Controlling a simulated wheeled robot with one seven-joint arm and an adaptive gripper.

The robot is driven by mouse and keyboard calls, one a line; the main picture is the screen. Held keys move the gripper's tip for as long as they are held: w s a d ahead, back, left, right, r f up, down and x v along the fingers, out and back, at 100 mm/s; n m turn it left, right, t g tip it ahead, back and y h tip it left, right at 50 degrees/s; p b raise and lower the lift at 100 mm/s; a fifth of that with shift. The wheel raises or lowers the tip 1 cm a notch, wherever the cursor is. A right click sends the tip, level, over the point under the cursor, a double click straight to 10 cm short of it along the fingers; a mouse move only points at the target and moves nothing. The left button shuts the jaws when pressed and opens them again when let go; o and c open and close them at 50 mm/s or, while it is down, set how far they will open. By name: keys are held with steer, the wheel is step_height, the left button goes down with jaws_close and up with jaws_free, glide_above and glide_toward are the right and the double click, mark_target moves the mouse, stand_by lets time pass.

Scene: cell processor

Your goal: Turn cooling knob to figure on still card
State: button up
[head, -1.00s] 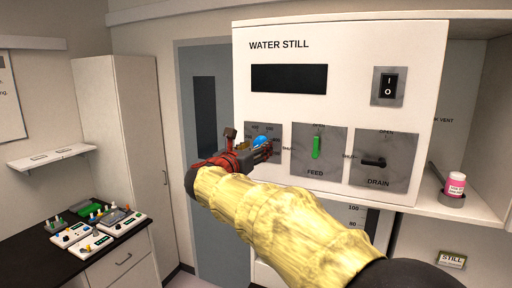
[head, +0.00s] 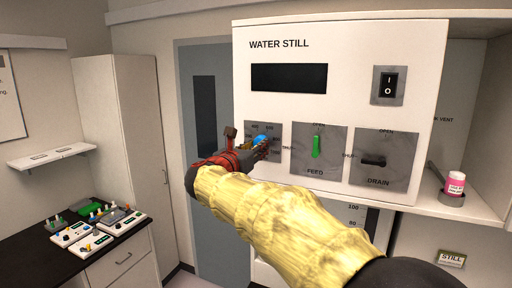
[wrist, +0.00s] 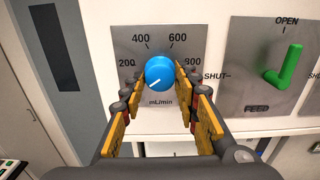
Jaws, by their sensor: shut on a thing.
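The blue cooling knob (wrist: 160,71) sits on a grey plate (wrist: 122,36) marked 200, 400, 600, 800 and mL/min. Its white pointer line points to the lower left, below the 200 mark. In the head view the knob (head: 260,139) shows partly behind my gripper (head: 264,148). In the wrist view my gripper (wrist: 161,80) has its yellow-and-black fingers on either side of the knob, shut on it.
Right of the knob are the green FEED lever (head: 316,146), upright at OPEN, and the black DRAIN lever (head: 373,162), lying sideways. A power switch (head: 388,86) and dark display (head: 289,78) are above. A pink-labelled jar (head: 455,184) stands on the right shelf.

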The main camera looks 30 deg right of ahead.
steer(key=shift+b, duration=0.35)
steer(key=shift+w+m+b, duration=0.1)
steer(key=shift+m+b, duration=13.1)
steer(key=shift+m, duration=1.7)
steer(key=o, duration=1.1)
